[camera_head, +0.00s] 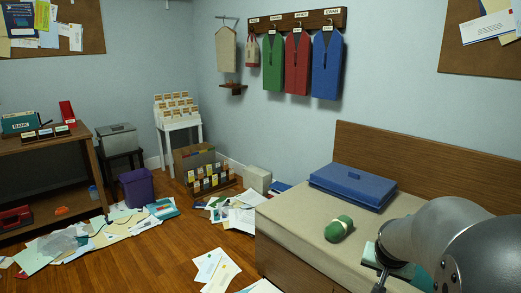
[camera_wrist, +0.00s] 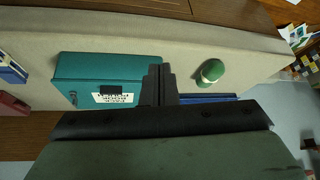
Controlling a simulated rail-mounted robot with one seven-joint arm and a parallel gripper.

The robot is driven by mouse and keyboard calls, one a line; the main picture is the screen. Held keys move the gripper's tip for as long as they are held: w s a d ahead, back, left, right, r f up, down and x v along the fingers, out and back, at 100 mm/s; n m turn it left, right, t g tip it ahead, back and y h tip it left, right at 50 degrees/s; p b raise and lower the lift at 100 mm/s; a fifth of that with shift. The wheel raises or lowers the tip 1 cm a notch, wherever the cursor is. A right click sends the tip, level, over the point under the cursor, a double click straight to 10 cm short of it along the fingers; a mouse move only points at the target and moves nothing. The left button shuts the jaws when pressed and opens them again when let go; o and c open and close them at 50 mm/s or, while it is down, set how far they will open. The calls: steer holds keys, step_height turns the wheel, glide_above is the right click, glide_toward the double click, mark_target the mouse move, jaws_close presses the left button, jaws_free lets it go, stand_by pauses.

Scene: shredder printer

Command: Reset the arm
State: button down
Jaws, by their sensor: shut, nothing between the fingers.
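My arm (camera_head: 455,240) reaches in from the right in the head view. My gripper (camera_wrist: 160,82) is shut, its dark fingers together with nothing between them. In the wrist view it hangs over a beige bench top (camera_wrist: 140,42), in front of a teal case (camera_wrist: 85,72) with a white label. I cannot tell the height between the fingers and the case. In the head view the arm hides the near right part of the bench.
A green roll with a pale band (camera_head: 339,228) lies on the bench, near a flat blue case (camera_head: 352,186) against the wooden backboard (camera_head: 430,165). Papers (camera_head: 215,270) litter the floor. A purple bin (camera_head: 137,187) stands at left. The bench's front left is clear.

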steer(key=s+a+r+n+g+y+p, duration=0.3)
steer(key=s+a+r+n+p, duration=0.4)
steer(key=s+a+r+p, duration=0.9)
steer(key=s+a+r+g, duration=0.1)
steer(key=s+a, duration=0.3)
steer(key=shift+s+r+g, duration=0.25)
steer(key=shift+g, duration=0.15)
steer(key=shift+a, duration=0.2)
